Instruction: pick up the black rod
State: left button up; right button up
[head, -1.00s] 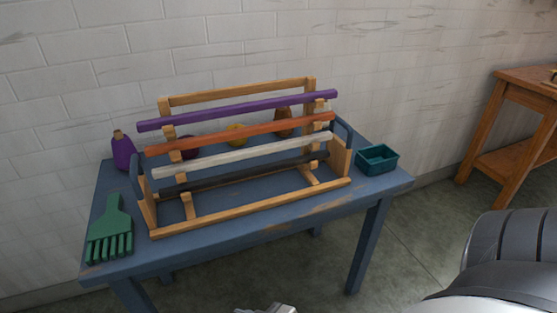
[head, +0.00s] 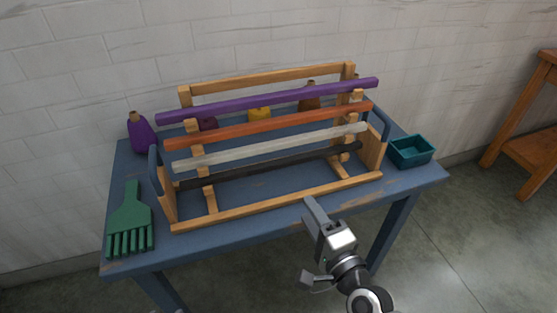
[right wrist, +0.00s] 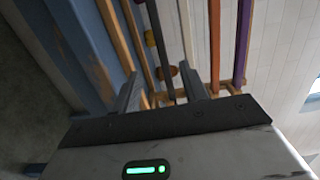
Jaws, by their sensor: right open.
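The black rod (head: 270,166) lies across the lowest level of a wooden rack (head: 290,206), below a white rod (head: 270,147). It also shows in the right wrist view (right wrist: 160,45), beyond the fingers. My right gripper (head: 308,240) is open and empty in front of the table's front edge, near the rack's front rail and apart from the black rod. In the right wrist view its two fingers (right wrist: 158,78) point toward the rack, and the black rod appears between their directions. My left gripper is not in view.
Orange (head: 270,128) and purple (head: 270,100) rods lie higher on the rack. The blue table (head: 280,225) also holds a green comb-like tool (head: 130,215), a purple bottle (head: 141,135) and a teal bin (head: 411,151). A wooden table (head: 520,150) stands at the right.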

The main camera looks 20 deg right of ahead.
aim_at(279, 167)
jog(key=w, duration=0.4)
jog(key=w+a, duration=0.1)
jog(key=w, duration=0.4)
jog(key=w+a, duration=0.1)
jog(key=w, duration=0.4)
jog(key=shift+w, duration=0.2)
grip_shut()
